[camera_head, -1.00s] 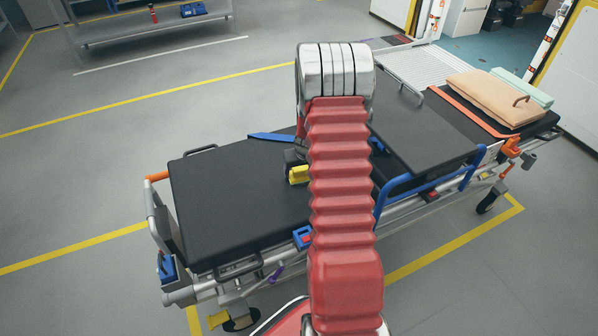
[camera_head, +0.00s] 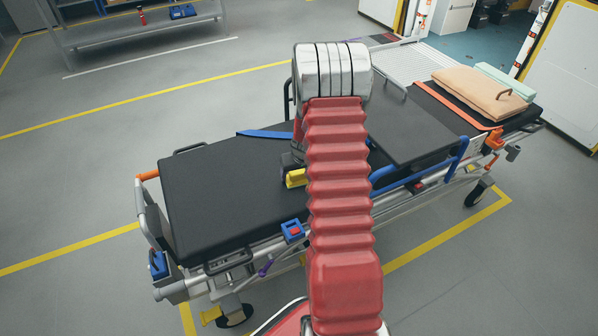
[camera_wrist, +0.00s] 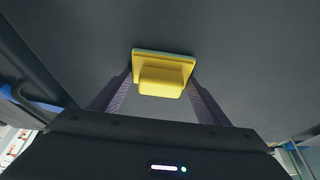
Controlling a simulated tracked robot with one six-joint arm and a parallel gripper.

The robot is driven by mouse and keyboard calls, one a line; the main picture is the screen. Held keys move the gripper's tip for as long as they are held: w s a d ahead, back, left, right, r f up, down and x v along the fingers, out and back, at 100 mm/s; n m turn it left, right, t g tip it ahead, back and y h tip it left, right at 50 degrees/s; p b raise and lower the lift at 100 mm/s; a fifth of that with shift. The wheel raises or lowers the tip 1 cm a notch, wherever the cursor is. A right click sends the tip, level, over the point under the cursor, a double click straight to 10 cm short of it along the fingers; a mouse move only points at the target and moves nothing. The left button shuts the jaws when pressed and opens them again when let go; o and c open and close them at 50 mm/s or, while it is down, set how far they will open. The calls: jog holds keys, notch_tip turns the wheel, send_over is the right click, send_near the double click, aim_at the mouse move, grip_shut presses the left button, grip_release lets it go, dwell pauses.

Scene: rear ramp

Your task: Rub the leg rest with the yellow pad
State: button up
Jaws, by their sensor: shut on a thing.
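The leg rest (camera_head: 225,195) is the flat black padded section at the left end of the stretcher. The yellow pad (camera_head: 296,178) shows at the left side of my arm, over the right part of that black section. In the wrist view, the yellow pad (camera_wrist: 163,75) sits between the two dark fingers of my gripper (camera_wrist: 163,85), which is shut on it. The pad's far face is towards the dark surface; I cannot tell if it touches. My red arm hides most of the gripper in the head view.
A blue strap (camera_head: 265,134) lies across the stretcher behind the pad. The raised black section (camera_head: 415,130), orange strap (camera_head: 452,106) and folded tan blanket (camera_head: 480,93) are at the right. Side rails edge the stretcher. A metal shelf (camera_head: 145,35) stands far left; the floor between is clear.

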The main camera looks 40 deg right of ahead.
jog(key=shift+s+a+r, duration=0.1)
jog(key=shift+s, duration=0.3)
jog(key=shift+s+a+f, duration=0.1)
jog(key=shift+s+f, duration=0.1)
jog(key=shift+s, duration=0.15)
jog(key=shift+w+r, duration=0.15)
jog(key=shift+r, duration=3.9)
jog(key=w+a+r+n, duration=0.1)
jog(key=a+r, duration=0.2)
jog(key=a, duration=0.8)
jog(key=w+a+r+n+y, duration=0.1)
jog(key=a+r+n, duration=0.1)
jog(key=a, duration=1)
jog(key=w+a+r+n, duration=0.1)
jog(key=a+r, duration=0.4)
jog(key=a, duration=0.6)
jog(key=shift+a+n+y, duration=0.3)
jog(key=shift+y, duration=0.1)
